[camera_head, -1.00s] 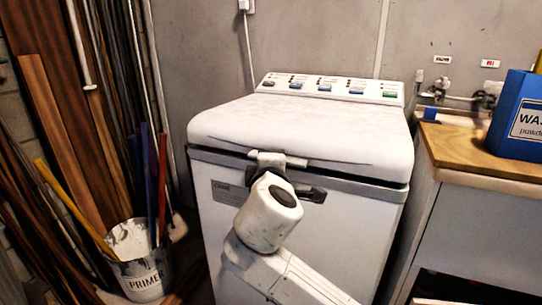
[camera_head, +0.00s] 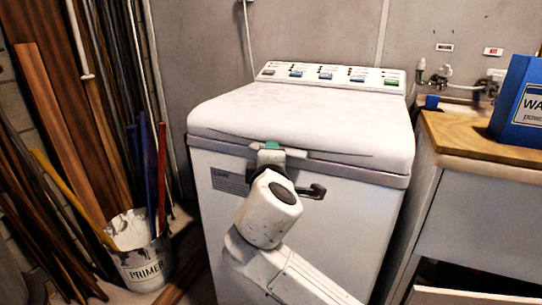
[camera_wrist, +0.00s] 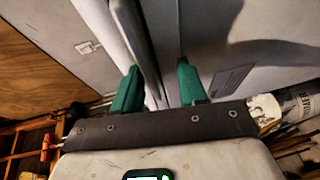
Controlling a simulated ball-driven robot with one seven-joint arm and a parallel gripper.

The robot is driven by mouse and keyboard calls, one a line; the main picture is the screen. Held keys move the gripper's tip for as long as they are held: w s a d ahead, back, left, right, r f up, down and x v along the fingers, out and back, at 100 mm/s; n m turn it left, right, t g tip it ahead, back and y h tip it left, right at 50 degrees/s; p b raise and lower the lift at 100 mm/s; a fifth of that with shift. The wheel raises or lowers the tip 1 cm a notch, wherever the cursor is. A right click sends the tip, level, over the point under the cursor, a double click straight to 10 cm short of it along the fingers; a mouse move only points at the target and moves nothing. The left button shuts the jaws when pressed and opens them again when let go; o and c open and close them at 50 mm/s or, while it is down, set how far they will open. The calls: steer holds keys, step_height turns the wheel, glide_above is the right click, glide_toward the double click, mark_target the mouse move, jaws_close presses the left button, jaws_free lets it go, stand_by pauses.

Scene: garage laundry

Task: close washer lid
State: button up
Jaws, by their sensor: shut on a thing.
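The white washer lid (camera_head: 300,118) lies flat over the top of the washer body (camera_head: 345,235), and no dark gap shows along its front. My gripper (camera_head: 270,148) is at the lid's front edge, left of centre, with a green fingertip against the rim. In the wrist view, the two green fingers of my gripper (camera_wrist: 158,84) stand apart with an edge between them, which looks like the lid's rim. The exact contact is partly hidden by my wrist. A dark handle (camera_head: 314,191) sits on the washer's front, just right of my gripper.
The control panel (camera_head: 325,76) stands behind the lid. At right are a wooden counter (camera_head: 470,140) and a blue washing powder box (camera_head: 520,105). At left, a primer bucket (camera_head: 143,265) holds coloured poles, with wooden boards (camera_head: 60,120) leaning beside it.

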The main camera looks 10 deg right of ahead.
steer(key=shift+d, duration=0.1)
stand_by(0.5)
steer(key=p+v, duration=0.2)
steer(key=v, duration=0.8)
steer(key=shift+s+p, duration=0.3)
steer(key=shift+s, duration=0.05)
steer(key=shift+r, duration=0.1)
